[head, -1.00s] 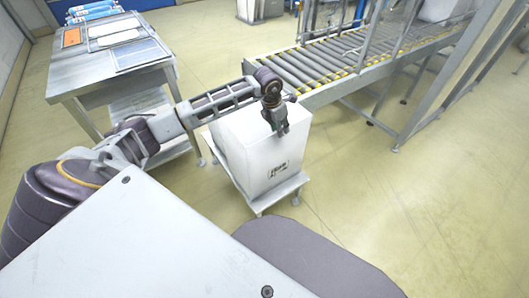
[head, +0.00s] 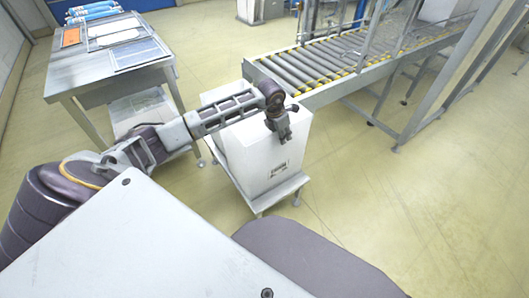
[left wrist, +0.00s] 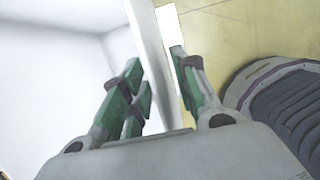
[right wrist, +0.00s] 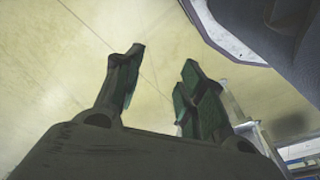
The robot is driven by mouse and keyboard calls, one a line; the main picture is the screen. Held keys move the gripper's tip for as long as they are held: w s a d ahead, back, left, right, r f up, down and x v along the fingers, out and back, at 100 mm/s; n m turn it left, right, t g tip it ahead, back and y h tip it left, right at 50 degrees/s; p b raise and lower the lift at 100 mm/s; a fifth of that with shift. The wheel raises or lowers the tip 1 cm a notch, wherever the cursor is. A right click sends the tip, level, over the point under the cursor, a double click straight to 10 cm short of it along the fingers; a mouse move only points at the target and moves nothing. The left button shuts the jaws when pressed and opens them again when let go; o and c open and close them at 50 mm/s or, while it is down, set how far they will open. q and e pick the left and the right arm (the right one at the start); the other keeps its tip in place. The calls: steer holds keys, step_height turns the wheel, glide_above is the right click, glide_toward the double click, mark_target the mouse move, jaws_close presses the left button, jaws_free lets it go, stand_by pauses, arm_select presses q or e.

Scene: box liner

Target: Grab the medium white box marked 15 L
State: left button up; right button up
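The white box (head: 262,160) is a tall, open-topped container with a small dark printed label (head: 278,170) low on its near side; the print is too small to read. It stands upright on a low stand in the head view. My left gripper (head: 285,138) points down at the box's near right rim. In the left wrist view, its fingers (left wrist: 158,75) are apart, one on each side of the white box wall (left wrist: 151,50); firm contact is not clear. My right gripper (right wrist: 155,85) is open and empty above the floor in the right wrist view.
The low stand (head: 259,206) holds the box close to a roller conveyor (head: 325,70) behind it. A metal table (head: 85,72) with flat panels stands at the left. The floor (head: 390,220) to the right is clear.

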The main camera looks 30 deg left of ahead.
arm_select(q)
steer(key=shift+x, duration=1.15)
steer(key=shift+c, duration=0.2)
jaws_close()
steer(key=shift+r, duration=0.1)
